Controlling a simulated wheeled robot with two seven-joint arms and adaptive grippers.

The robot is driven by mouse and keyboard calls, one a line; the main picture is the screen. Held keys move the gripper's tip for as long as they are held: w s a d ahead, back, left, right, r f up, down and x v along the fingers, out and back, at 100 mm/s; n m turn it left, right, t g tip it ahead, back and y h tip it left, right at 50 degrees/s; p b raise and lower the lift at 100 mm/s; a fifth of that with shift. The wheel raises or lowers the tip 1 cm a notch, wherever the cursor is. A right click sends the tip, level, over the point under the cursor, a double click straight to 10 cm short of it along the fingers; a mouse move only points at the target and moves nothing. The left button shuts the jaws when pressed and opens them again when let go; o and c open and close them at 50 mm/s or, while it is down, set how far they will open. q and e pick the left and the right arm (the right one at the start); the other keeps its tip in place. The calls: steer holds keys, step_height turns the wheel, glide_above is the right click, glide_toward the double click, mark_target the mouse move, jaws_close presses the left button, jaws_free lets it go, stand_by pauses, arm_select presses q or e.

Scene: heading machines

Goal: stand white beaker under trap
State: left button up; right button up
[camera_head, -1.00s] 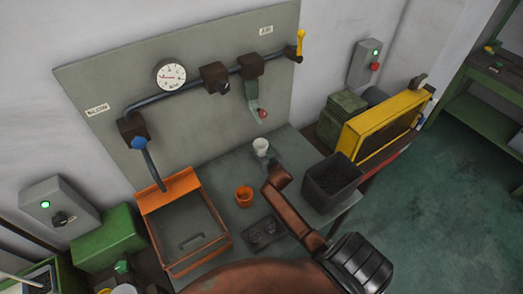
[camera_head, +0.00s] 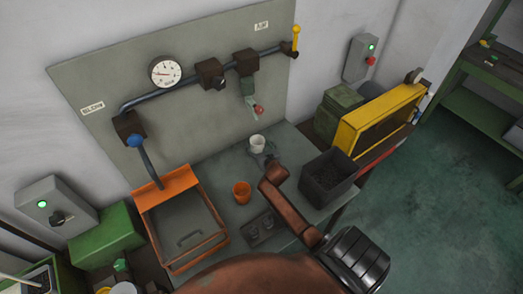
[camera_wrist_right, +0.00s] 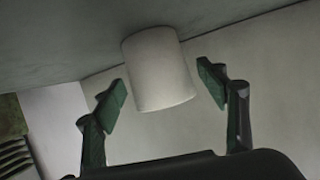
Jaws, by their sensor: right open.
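The white beaker (camera_head: 258,143) stands upright on the grey bench, near the back panel. The trap (camera_head: 247,90) hangs from the pipe on the panel, with a red-ended drain (camera_head: 259,110) below it. The beaker is below and slightly in front of that drain; exact alignment is hard to judge. My right gripper (camera_head: 262,158) is open just in front of the beaker. In the right wrist view the picture is turned over: the beaker (camera_wrist_right: 158,68) shows between the spread fingers (camera_wrist_right: 165,90), with visible gaps on both sides. My left gripper is out of view.
An orange cup (camera_head: 241,192) and a dark tray with small holders (camera_head: 258,228) sit left of my right arm. A dark bin (camera_head: 328,178) stands close on its right. An orange-framed tray (camera_head: 185,232) occupies the bench's left side.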

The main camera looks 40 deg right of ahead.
steer(key=v, duration=1.1)
steer(key=shift+s+p, duration=0.35)
steer(key=shift+a+r, duration=0.1)
steer(key=shift+r, duration=0.05)
stand_by(0.6)
